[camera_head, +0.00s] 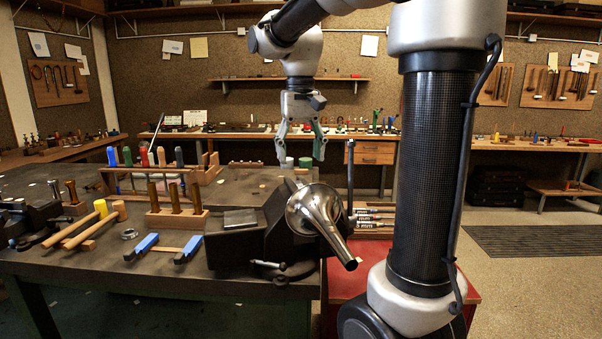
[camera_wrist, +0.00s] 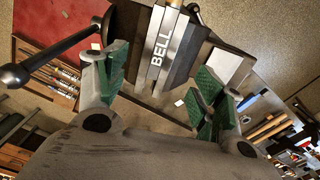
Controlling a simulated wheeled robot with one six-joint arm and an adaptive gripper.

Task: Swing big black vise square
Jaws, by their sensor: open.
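The big black vise (camera_head: 262,240) stands at the front right corner of the bench, with a flat grey plate (camera_head: 240,218) on its left part. A dark upright bar (camera_head: 350,170) rises beside the bell. My gripper (camera_head: 300,160) is open and empty above and behind the vise, pointing down. In the wrist view, my gripper (camera_wrist: 162,72) has green pads spread apart. Grey bars marked BELL (camera_wrist: 160,55) show between them, and a dark bar with a ball end (camera_wrist: 50,58) at left.
A smaller black vise (camera_head: 30,222) is at far left. A tray of markers (camera_head: 372,218) sits right of the bell.

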